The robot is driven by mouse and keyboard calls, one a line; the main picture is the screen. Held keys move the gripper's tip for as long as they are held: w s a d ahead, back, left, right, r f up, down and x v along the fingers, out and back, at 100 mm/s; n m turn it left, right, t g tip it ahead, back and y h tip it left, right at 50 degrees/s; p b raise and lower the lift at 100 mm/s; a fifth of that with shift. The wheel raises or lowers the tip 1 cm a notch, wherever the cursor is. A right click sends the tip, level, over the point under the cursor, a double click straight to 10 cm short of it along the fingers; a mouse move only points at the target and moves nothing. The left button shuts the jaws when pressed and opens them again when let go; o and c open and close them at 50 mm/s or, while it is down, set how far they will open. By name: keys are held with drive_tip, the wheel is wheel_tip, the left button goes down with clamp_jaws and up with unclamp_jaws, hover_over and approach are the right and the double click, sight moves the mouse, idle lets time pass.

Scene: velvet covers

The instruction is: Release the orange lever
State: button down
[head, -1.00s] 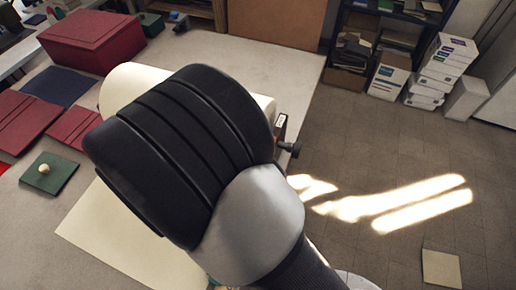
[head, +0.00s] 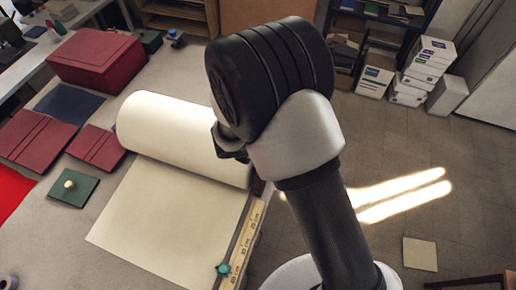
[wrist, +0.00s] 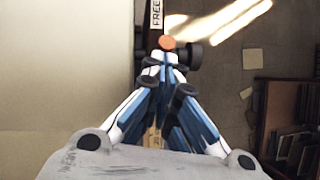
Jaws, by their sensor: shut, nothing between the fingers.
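In the head view my arm hides the lever and the fingers.
A cream roll (head: 185,135) lies on the table with its sheet (head: 160,215) spread toward me. A ruler strip (head: 245,235) with a green knob (head: 222,269) runs along the sheet's right edge. A red box (head: 95,60) stands at the back left. Floor lies to the right.

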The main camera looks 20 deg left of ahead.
drive_tip(key=shift+w, duration=1.05)
drive_tip(key=shift+r, duration=0.15)
wheel_tip(320, 180, up, 10)
drive_tip(key=s+a+p, duration=0.1)
drive_tip(key=p, duration=0.5)
drive_tip(key=shift+s+a+f, duration=0.2)
drive_tip(key=shift+a+f, duration=0.05)
drive_tip(key=shift+a, duration=0.05)
drive_tip(key=shift+d, duration=0.2)
drive_tip(key=shift+a, duration=0.1)
